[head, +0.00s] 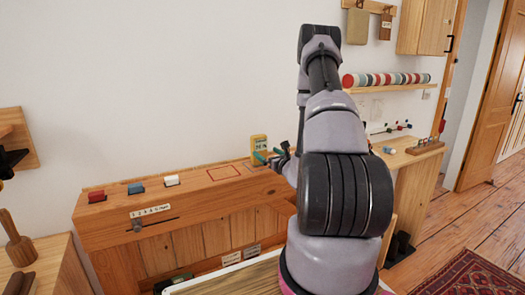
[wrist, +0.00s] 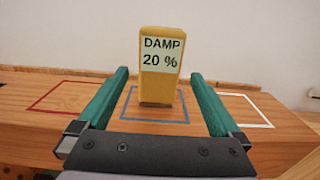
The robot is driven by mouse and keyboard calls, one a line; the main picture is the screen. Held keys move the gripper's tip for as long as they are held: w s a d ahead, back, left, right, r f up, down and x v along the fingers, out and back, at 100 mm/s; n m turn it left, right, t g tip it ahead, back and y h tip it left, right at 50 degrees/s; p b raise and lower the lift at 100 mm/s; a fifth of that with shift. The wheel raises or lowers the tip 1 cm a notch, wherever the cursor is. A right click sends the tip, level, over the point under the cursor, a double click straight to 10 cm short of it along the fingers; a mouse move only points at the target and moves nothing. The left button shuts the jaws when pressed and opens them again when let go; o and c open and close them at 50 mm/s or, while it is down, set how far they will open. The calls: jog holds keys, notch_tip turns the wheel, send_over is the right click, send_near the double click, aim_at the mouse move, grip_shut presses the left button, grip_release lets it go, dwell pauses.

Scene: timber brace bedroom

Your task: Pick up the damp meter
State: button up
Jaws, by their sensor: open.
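The damp meter (head: 258,146) is a small yellow upright block on the wooden bench top in the head view. In the wrist view the damp meter (wrist: 161,70) stands upright in the blue outlined square and its label reads "DAMP 20 %". My gripper (head: 273,157) is in front of it in the head view, partly hidden by my arm. In the wrist view my gripper (wrist: 160,80) is open, with one green finger on each side of the meter. Gaps show between the meter and both fingers. I cannot tell how far the fingertips reach along it.
A red outlined square (wrist: 70,96) lies left of the meter and a white outlined square (wrist: 240,110) right of it. Red, blue and white blocks stand along the bench's left part (head: 215,197). A wall shelf (head: 390,88) holds a row of coloured rolls.

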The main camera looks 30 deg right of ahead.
aim_at(256, 145)
jog(key=w, duration=1)
jog(key=shift+w+a+f, duration=0.1)
jog(key=shift+w+a, duration=0.05)
jog(key=shift+w, duration=0.15)
jog(key=c, duration=1.3)
